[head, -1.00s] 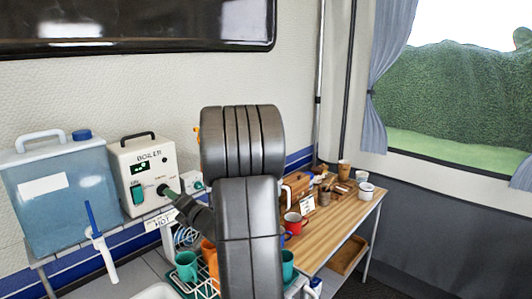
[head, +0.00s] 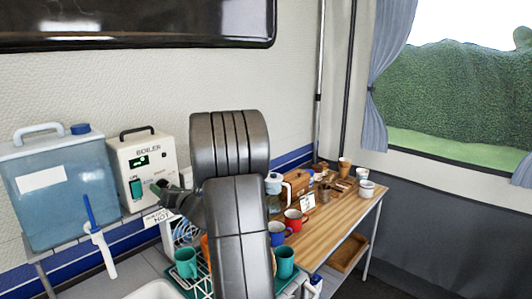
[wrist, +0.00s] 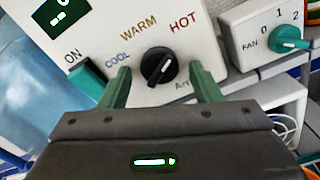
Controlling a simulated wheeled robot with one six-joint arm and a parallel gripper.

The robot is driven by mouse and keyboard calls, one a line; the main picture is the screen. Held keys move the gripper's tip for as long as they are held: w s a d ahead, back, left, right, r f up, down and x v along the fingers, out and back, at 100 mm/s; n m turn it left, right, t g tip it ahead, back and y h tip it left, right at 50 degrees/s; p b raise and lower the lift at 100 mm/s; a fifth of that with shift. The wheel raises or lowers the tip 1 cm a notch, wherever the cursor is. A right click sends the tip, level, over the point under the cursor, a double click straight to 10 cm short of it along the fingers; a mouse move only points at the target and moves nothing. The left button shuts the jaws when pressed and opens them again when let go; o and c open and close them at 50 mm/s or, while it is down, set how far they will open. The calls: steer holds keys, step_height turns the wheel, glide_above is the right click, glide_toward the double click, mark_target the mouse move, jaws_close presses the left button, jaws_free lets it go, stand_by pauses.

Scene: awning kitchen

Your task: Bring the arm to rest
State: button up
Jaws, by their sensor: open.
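My gripper (wrist: 161,80) is open, with its two green fingers apart and nothing held between them. In the wrist view the fingers point at the front of the white boiler, on either side of its black dial (wrist: 158,67); I cannot tell whether they touch it. The dial sits below the words COOL, WARM and HOT.
A blue water tank (head: 60,190) stands left of the boiler. A fan switch box (wrist: 268,38) is to its right.

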steer(key=n, duration=0.6)
steer(key=n+p, duration=0.1)
steer(key=n, duration=0.5)
steer(key=shift+w+d, duration=0.15)
steer(key=shift+n, duration=0.3)
stand_by(0.4)
